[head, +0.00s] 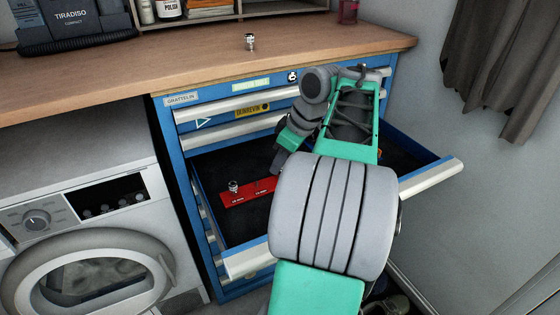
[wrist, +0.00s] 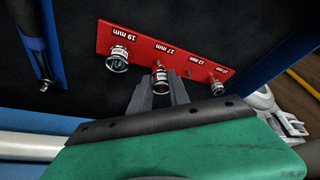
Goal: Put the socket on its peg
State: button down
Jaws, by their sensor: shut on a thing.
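A red peg rail (wrist: 143,45) lies in the open drawer, with size labels along it; it also shows in the head view (head: 240,198). My gripper (wrist: 159,90) is shut on a small chrome socket (wrist: 159,76), which stands between the fingertips at the rail's edge by the 17 mm label. I cannot tell whether this socket is around a peg or just in front of it. A larger chrome socket (wrist: 118,60) stands at the 19 mm label, left of my gripper. A smaller socket (wrist: 217,86) stands near the rail's right end.
Another chrome socket (head: 250,42) stands on the wooden worktop (head: 150,72) above. The open drawer has a dark floor and a pale front handle (head: 247,263). A washing machine (head: 80,220) stands left of the chest.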

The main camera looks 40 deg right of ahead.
jog(key=shift+f+b, duration=1)
jog(key=shift+f, duration=0.25)
jog(key=c, duration=1.2)
grip_release()
jog(key=shift+r, duration=0.1)
jog(key=shift+o, duration=0.2)
jog(key=p+v, duration=0.5)
jog(key=v, duration=0.2)
jog(key=shift+r, duration=0.35)
jog(key=shift+s, duration=0.15)
